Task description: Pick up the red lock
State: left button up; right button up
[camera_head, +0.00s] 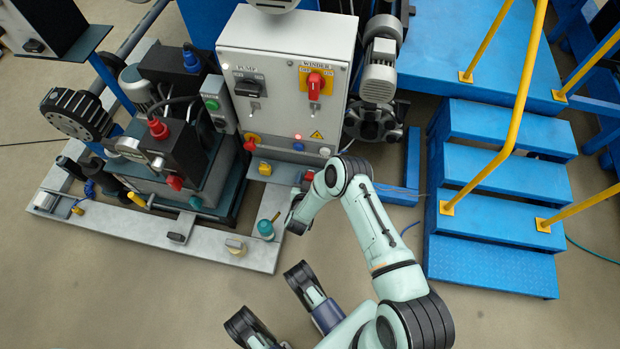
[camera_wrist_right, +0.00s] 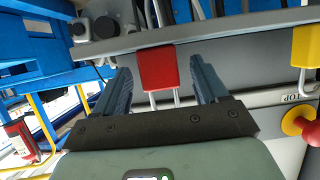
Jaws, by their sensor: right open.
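In the head view the red lock (camera_head: 309,175) is a small patch low on the cabinet, beside my right gripper (camera_head: 303,188), whose fingers are mostly hidden by my own wrist. My left gripper is not clearly visible.
A yellow lock (camera_head: 265,168) hangs to the left of the red one. It also shows in the right wrist view (camera_wrist_right: 305,47). The control cabinet (camera_head: 285,50) rises above. A pump unit stands left, blue steps (camera_head: 500,205) right. The floor in front is clear.

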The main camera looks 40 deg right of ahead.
aim_at(310, 177)
jog(key=shift+w+d+f, duration=0.15)
jog(key=shift+w+d, duration=0.05)
jog(key=shift+d, duration=0.05)
jog(key=c, duration=1.1)
pick_arm(q)
jog(key=shift+s+f, duration=0.1)
jog(key=shift+s, duration=0.15)
jog(key=w+d+r+t+p, duration=0.2)
jog(key=w+r+t+p, duration=0.1)
jog(key=w+r+p, duration=0.4)
jog(key=shift+w+d+r+m+t, duration=0.15)
jog(key=shift+w+r+m+t, duration=0.25)
jog(key=shift+w+r, duration=1.2)
pick_arm(e)
notch_tip(310, 177, up, 20)
